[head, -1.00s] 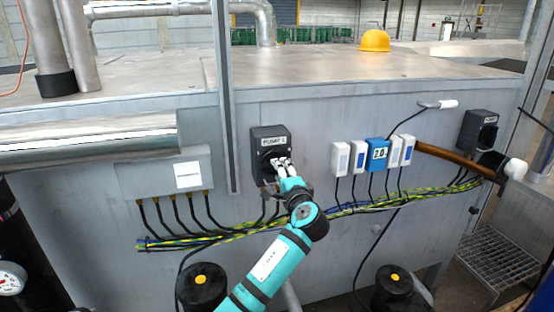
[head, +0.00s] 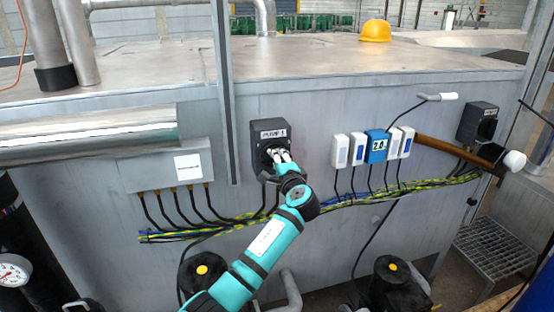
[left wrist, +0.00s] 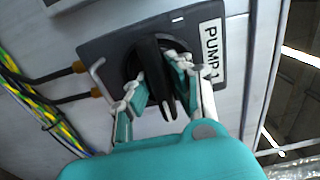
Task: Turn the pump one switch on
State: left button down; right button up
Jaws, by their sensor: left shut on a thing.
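The pump one switch is a dark box (head: 257,140) labelled PUMP 1 on the grey machine's front wall. Its black knob (left wrist: 158,72) shows in the left wrist view, with a white mark near its lower end. The handle runs down that picture, roughly along the label (left wrist: 212,55). My left gripper (head: 281,157) is at the switch's front. In the left wrist view, the white and teal fingers (left wrist: 159,92) lie on either side of the knob, shut on it. In the head view the gripper hides much of the knob. My right gripper is not in view.
Right of the switch are several white boxes (head: 340,151) and a blue unit (head: 376,146). A similar dark switch box (head: 477,123) is farther right. Cables (head: 220,228) run below. A metal post (head: 224,100) stands just left of the switch. A yellow helmet (head: 376,31) lies on top.

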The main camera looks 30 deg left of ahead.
pick_arm(q)
jog(key=shift+f, duration=0.1)
jog(key=shift+f+b, duration=0.1)
jog(key=shift+b, duration=0.4)
jog(key=n+b, duration=0.2)
jog(key=b, duration=0.1)
jog(key=n+b, duration=0.2)
jog(key=b, duration=0.2)
jog(key=n+b, duration=0.2)
jog(key=b, duration=0.1)
jog(key=shift+f, duration=0.3)
jog(key=n+b, duration=0.8)
jog(key=b, duration=0.1)
jog(key=shift+r+b, duration=0.15)
jog(key=shift+b, duration=0.25)
jog(key=shift+r+n+b, duration=0.2)
jog(key=shift+n+b, duration=1.1)
jog(key=shift+n, duration=0.6)
jog(key=c, duration=1.3)
grip_release()
jog(key=shift+r, duration=0.1)
jog(key=shift+o, duration=0.2)
jog(key=shift+d, duration=0.1)
